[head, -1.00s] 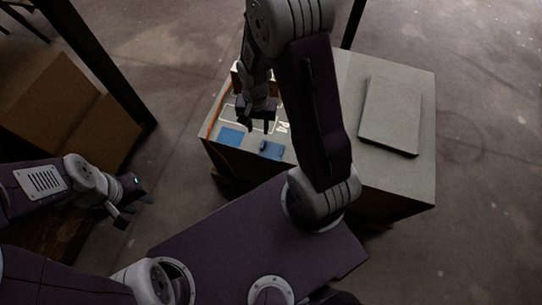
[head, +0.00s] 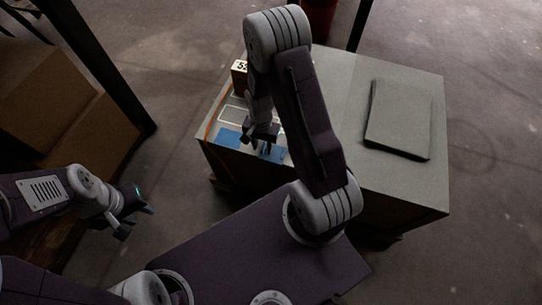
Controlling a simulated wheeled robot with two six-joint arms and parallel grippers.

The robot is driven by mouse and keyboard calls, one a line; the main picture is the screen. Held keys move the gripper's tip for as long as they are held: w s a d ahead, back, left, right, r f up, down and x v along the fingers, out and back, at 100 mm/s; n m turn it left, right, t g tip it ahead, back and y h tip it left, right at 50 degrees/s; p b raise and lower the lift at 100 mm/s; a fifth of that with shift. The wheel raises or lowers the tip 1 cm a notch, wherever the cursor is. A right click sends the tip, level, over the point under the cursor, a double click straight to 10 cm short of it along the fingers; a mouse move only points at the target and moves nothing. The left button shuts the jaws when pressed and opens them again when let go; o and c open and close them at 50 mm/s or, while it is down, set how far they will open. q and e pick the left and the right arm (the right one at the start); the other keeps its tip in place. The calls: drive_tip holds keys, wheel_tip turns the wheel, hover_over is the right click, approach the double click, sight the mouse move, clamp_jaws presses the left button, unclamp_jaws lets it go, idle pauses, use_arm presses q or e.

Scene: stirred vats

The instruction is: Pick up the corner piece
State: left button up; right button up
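A blue patch (head: 229,138) lies flat at the front left of the grey-topped crate (head: 345,90). A second blue area (head: 276,155) is to its right, and the small darker blue piece seen on it earlier, perhaps the corner piece, is mostly hidden behind my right gripper. My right gripper (head: 258,148) points down just over this spot with its fingers apart; whether it touches the piece cannot be told. My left gripper (head: 136,220) is open and empty, off to the left of the crate, over the floor.
A thin grey slab (head: 400,118) lies on the crate's right half. A small brown box (head: 239,75) with a number label stands at its back left edge. White-outlined fields (head: 234,115) mark the left part. Cardboard boxes (head: 50,100) and a dark post are at left.

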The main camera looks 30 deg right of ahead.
drive_tip(key=shift+f, duration=0.5)
drive_tip(key=shift+r, duration=0.15)
drive_tip(key=shift+c, duration=0.9)
clamp_jaws()
drive_tip(key=shift+r, duration=0.2)
wheel_tip(320, 180, up, 4)
drive_tip(key=shift+w+r+p, duration=0.1)
drive_tip(key=shift+r+p, duration=0.1)
drive_tip(key=shift+p, duration=1.05)
drive_tip(key=w+a+r+p, duration=0.2)
drive_tip(key=w+a+r, duration=0.4)
drive_tip(key=w+a, duration=0.1)
drive_tip(key=shift+w+a+p, duration=0.3)
drive_tip(key=shift+w+a, duration=0.1)
drive_tip(key=shift+a, duration=0.4)
